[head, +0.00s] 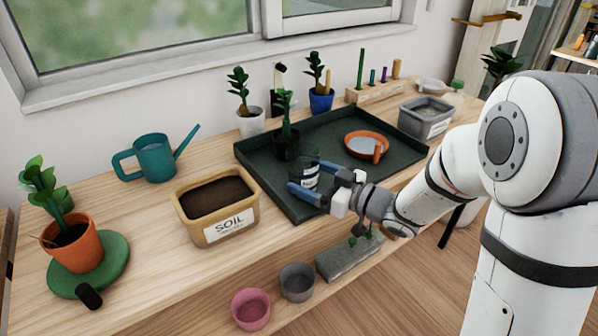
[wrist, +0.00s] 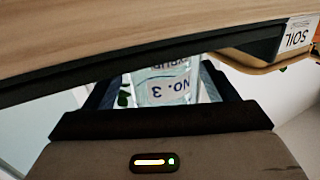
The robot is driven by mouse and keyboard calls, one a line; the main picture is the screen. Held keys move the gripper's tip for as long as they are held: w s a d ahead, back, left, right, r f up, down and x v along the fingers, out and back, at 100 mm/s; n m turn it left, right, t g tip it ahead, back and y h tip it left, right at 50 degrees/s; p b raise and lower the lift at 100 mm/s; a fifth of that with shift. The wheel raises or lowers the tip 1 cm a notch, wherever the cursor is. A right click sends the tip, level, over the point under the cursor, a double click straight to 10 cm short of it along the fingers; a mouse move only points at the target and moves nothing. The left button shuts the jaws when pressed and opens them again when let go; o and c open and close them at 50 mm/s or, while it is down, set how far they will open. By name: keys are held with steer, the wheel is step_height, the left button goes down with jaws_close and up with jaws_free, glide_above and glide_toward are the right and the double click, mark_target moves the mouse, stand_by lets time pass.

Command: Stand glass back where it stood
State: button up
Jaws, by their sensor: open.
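The clear glass (head: 310,178) with a white label stands upright at the near edge of the dark green tray (head: 270,187). My gripper (head: 307,176) is open, with its blue fingers around the glass, one on each side. In the wrist view the glass (wrist: 165,88) shows between the fingers, and its label reads "NO. 3". Its base is partly hidden by the near finger, so I cannot tell for sure that it touches the tray.
A dark potted plant (head: 287,140) stands on the tray just behind the glass. An orange dish (head: 366,143) lies farther right on the tray. The soil box (head: 215,205) sits left of the tray, with a teal watering can (head: 156,158) beyond. Small pots stand below in front.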

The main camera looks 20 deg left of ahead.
steer(key=v, duration=0.8)
steer(key=shift+d+p, duration=0.35)
steer(key=w+d+m+t+h, duration=0.5)
steer(key=w+d+t+h, duration=0.15)
steer(key=d+h, duration=0.2)
steer(key=s+d+f+m+g+h, duration=0.2)
steer(key=d+m+h, duration=0.2)
steer(key=d+h, duration=0.35)
steer(key=s+d+m+g, duration=0.1)
steer(key=s+g, duration=0.3)
steer(key=s, duration=0.6)
steer(key=s+d+f+m+g+h, duration=0.1)
steer(key=s+m+g, duration=0.3)
steer(key=s, duration=0.6)
steer(key=shift+s+d+g, duration=0.2)
steer(key=shift+d+g, duration=0.15)
steer(key=shift+d, duration=0.25)
